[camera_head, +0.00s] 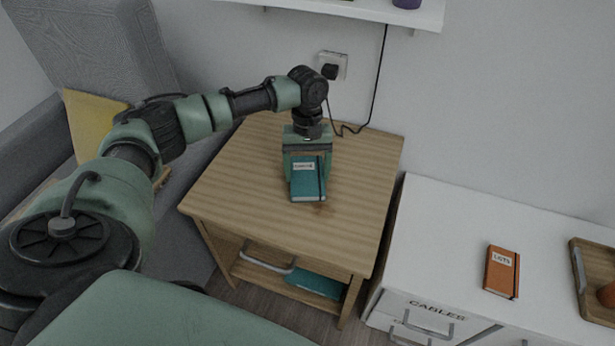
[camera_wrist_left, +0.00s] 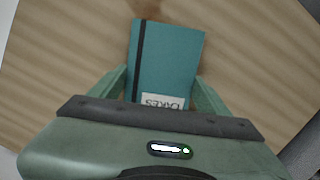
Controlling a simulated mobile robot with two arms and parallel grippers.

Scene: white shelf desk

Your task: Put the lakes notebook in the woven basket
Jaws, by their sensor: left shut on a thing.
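The lakes notebook (camera_head: 307,184) is teal with a dark elastic band and a white label. It is at the wooden side table, and I cannot tell whether it touches the top. In the left wrist view the notebook (camera_wrist_left: 166,62) lies between the two green fingers, its label reading LAKES upside down. My left gripper (camera_head: 306,165) points down over the table and is shut on the notebook's sides. My left gripper also shows in the left wrist view (camera_wrist_left: 163,88). My right gripper is not in view. No woven basket shows clearly in either view.
The wooden side table (camera_head: 240,165) is otherwise clear. A teal item (camera_head: 315,285) lies on its lower shelf. A white cabinet (camera_head: 440,240) at right holds an orange notebook (camera_head: 501,271) and a wooden tray (camera_head: 577,262). A grey sofa (camera_head: 95,45) stands left; a black cable hangs behind.

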